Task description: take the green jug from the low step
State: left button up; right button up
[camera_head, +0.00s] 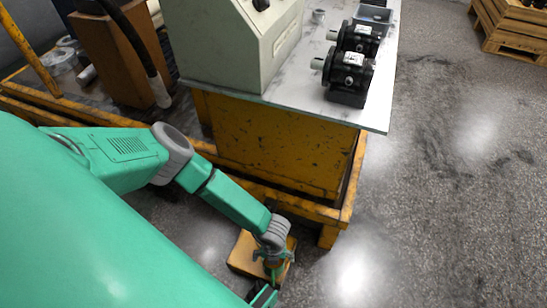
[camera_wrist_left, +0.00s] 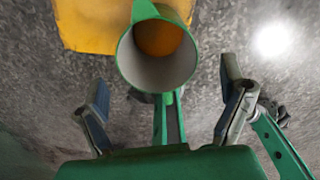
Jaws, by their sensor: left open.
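The green jug (camera_wrist_left: 140,72) is in the upper middle of the left wrist view. Its round mouth faces the camera, showing a grey inside and an orange area deep within. In the head view it is mostly hidden by my left gripper (camera_head: 272,258), which is low over the yellow low step (camera_head: 243,252). In the wrist view the step (camera_wrist_left: 85,25) shows behind the jug. My left gripper (camera_wrist_left: 165,75) is open, with a finger on each side of the jug and visible gaps between. My right gripper is not clearly in view.
A yellow-framed bench (camera_head: 280,150) stands just behind the step. Its pale top (camera_head: 378,110) carries a grey cabinet (camera_head: 235,45) and two dark motors (camera_head: 348,75). A wooden pallet (camera_head: 510,30) is at the far right. The speckled floor (camera_head: 450,200) to the right is clear.

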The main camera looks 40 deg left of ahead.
pick_arm(q)
notch_tip(320, 180, down, 2)
jog(key=shift+a+f+b, duration=0.1)
jog(key=shift+b, duration=0.2)
pick_arm(e)
jog(key=shift+a+f, duration=0.1)
jog(key=shift+f, duration=0.6)
pick_arm(q)
jog(key=c, duration=1.8)
